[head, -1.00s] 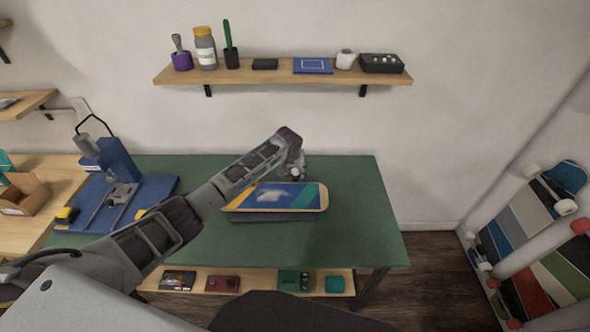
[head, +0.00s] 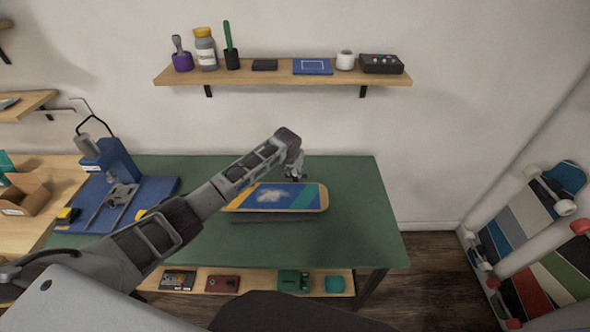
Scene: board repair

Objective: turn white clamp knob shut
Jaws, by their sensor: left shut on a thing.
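A skateboard deck (head: 302,199) with blue, yellow and green bands and a pale patch lies on a dark support on the green workbench. My left arm reaches across the bench from the left. My left gripper (head: 296,174) points down at the far edge of the deck, right of its middle. It is shut on the white clamp knob, which is too small and too covered by the fingers to make out. The clamp's body is hidden behind the deck and gripper. My right gripper is not in view.
The green bench top (head: 350,230) is clear right of the deck. A blue press (head: 115,165) stands at the left. A wall shelf (head: 280,75) with jars and small boxes hangs above. A low shelf (head: 255,282) holds several small items. Skateboards (head: 530,235) stand at the right.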

